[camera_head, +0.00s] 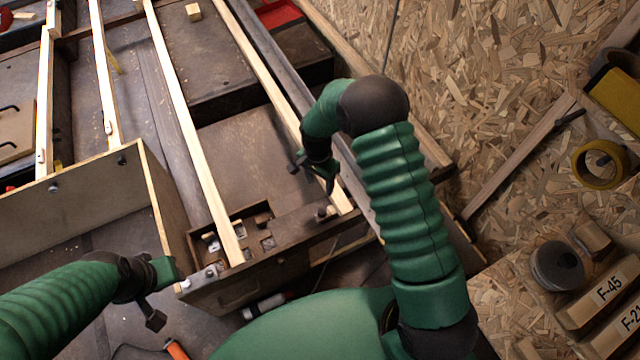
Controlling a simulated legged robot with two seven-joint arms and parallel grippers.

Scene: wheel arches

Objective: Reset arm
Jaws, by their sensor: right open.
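My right arm comes up from the bottom, bends at a dark joint, and ends in my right gripper (313,178). This gripper is open and empty. It is above the front end of a wooden frame, beside a pale wooden strip (262,77). My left arm comes in from the lower left. My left gripper (158,297) is near the front left corner of a dark wooden box frame (215,294). I see nothing held in it, but its jaw opening is unclear.
Several long pale strips (185,110) run away across the dark workbench. A grey-brown wooden box (75,200) stands at left. A chipboard wall (480,60) is at right, with yellow tape (598,163) and labelled blocks (598,293). An orange-handled tool (176,349) lies at the bottom.

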